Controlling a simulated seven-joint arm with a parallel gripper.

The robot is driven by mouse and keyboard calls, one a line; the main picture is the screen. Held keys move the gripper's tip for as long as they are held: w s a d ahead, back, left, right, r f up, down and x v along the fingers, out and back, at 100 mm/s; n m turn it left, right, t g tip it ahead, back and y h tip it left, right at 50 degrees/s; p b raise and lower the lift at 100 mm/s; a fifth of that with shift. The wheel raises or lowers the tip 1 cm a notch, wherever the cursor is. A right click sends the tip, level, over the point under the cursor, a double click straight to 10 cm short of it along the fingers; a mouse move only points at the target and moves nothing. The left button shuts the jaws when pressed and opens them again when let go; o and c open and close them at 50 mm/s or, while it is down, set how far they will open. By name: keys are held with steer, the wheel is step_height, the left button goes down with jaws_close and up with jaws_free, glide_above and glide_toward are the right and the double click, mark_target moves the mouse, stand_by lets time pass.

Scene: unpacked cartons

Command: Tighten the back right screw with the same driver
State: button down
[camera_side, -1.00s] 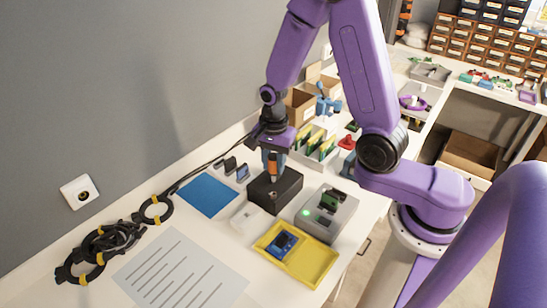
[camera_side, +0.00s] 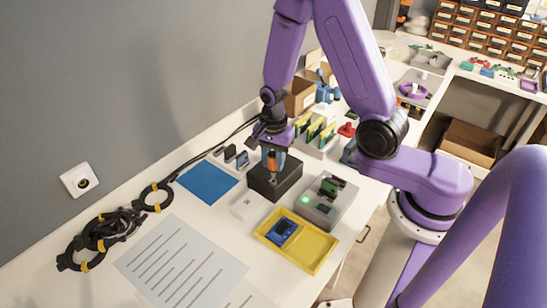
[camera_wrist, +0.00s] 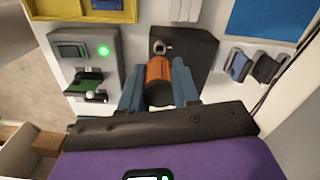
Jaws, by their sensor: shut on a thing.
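My gripper (camera_side: 271,163) is shut on the screwdriver (camera_side: 272,160), which has an orange and black handle. The driver is held roughly upright over the black box (camera_side: 288,182). In the wrist view, the blue fingers of my gripper (camera_wrist: 159,88) stand on both sides of the orange handle (camera_wrist: 158,70). The black box (camera_wrist: 197,48) lies beyond it, and one bright metal screw or fitting (camera_wrist: 161,46) shows on its top. The driver's tip is hidden, so I cannot tell whether it touches a screw. The other screws are not clearly visible.
A grey device (camera_side: 328,207) with a green light stands right of the box. A yellow tray (camera_side: 318,262) holding a blue module is in front. A blue mat (camera_side: 207,182) lies left, with small dark parts behind it. A card rack (camera_side: 316,140) stands behind.

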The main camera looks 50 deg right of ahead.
steer(key=shift+f, duration=1)
steer(key=m, duration=1)
steer(key=shift+a, duration=0.1)
steer(key=m, duration=0.9)
steer(key=shift+s+m, duration=0.1)
steer(key=shift+m, duration=0.3)
steer(key=shift+n, duration=1)
